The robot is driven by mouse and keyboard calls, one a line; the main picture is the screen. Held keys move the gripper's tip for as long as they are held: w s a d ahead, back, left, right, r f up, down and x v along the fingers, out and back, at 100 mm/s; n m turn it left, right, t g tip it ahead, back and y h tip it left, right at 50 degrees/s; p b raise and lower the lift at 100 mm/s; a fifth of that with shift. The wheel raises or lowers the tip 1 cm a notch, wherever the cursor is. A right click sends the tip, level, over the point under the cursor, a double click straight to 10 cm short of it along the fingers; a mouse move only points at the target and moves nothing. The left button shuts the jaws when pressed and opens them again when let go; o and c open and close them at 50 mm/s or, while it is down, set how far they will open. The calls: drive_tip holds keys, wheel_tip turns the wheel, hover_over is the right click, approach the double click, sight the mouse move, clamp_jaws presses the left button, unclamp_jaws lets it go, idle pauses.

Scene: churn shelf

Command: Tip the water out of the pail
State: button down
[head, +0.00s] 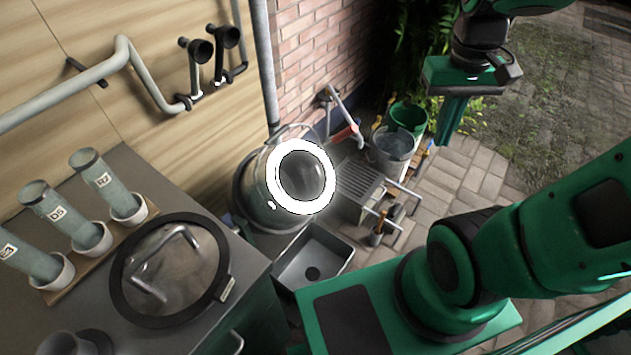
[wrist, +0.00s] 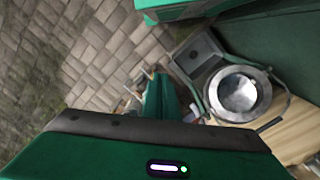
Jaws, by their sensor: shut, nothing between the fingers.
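A grey metal pail (head: 391,147) stands upright on the low rack by the brick wall in the head view. A paler surface shows inside it; I cannot tell how much water it holds. A green bucket (head: 408,115) stands just behind it. My gripper (head: 445,137) hangs to the right of the pail and apart from it, fingers pointing down. Its fingers are shut and hold nothing. In the wrist view the shut green fingers (wrist: 160,90) cover the middle, and I cannot make out the pail there.
A large round vessel with a bright white rim (head: 271,205) stands left of the rack. A grey sink basin (head: 336,252) is below it. A slatted drain board (head: 352,187) and tap (head: 338,103) are near the pail. The counter (head: 125,165) holds labelled tubes. Paving lies right.

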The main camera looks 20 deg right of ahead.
drive_tip(key=w+a+f+n, duration=0.4)
drive_tip(key=w+a+n, duration=0.1)
drive_tip(key=w+a, duration=0.45)
drive_tip(key=w+a+f+n+g, duration=0.1)
drive_tip(key=w+a+f+n, duration=0.25)
drive_tip(key=a, duration=0.45)
drive_tip(key=w+a+f+n, duration=0.2)
drive_tip(key=w+a+f, duration=0.15)
drive_tip(key=a, duration=0.35)
drive_tip(key=shift+h, duration=0.3)
drive_tip(key=f, duration=0.3)
drive_tip(key=s+f, duration=0.1)
drive_tip(key=f, duration=0.2)
drive_tip(key=s+f, duration=0.1)
drive_tip(key=f, duration=0.2)
drive_tip(key=shift+d+f, duration=0.35)
drive_tip(key=shift+f, duration=0.05)
drive_tip(key=shift+s+d+f, duration=0.6)
drive_tip(key=shift+s+d, duration=0.05)
drive_tip(key=shift+s, duration=0.15)
drive_tip(key=shift+s+d+f, duration=0.3)
drive_tip(key=shift+s+f, duration=0.1)
drive_tip(key=shift+f, duration=0.05)
